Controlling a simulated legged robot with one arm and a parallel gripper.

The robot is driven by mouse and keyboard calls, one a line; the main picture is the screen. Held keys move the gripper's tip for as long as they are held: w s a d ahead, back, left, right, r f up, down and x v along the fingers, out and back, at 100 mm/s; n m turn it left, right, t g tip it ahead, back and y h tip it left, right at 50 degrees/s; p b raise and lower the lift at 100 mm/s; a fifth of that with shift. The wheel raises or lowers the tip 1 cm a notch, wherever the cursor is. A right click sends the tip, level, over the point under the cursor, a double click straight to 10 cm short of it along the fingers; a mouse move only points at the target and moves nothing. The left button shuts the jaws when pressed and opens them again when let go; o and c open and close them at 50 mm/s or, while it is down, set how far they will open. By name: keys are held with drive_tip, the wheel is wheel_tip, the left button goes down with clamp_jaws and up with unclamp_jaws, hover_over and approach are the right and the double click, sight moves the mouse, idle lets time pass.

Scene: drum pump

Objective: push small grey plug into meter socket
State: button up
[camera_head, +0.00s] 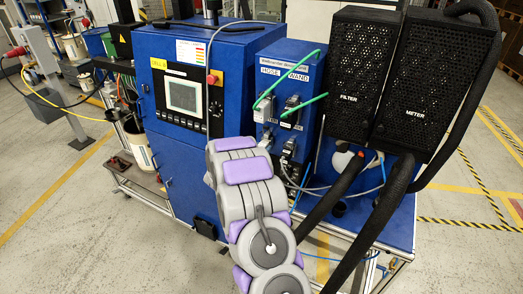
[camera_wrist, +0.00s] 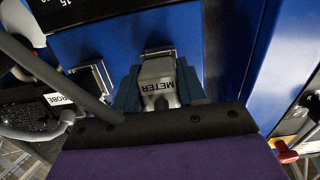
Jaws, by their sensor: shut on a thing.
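In the wrist view, my gripper (camera_wrist: 157,84) has its two dark teal fingers on either side of a small grey plug (camera_wrist: 158,70) with a METER label. The gripper is shut on the plug. The plug's far end is at a metal-edged socket (camera_wrist: 159,50) on the blue panel, lined up with it. I cannot tell how deep the plug sits. In the head view, my grey and purple arm hides the gripper and plug.
A connector with a PROBE label (camera_wrist: 58,99) and a grey cable sits close to the left of the gripper. In the head view, the blue connector box (camera_head: 262,100) carries HOSE and WAND plugs with green cables. Black FILTER (camera_head: 362,65) and METER (camera_head: 425,80) housings stand to its right.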

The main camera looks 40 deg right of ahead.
drive_tip(key=shift+d, duration=0.2)
drive_tip(key=shift+w+d+r+p, duration=0.1)
drive_tip(key=shift+w+r+p, duration=0.1)
drive_tip(key=shift+r+p, duration=0.2)
idle(0.6)
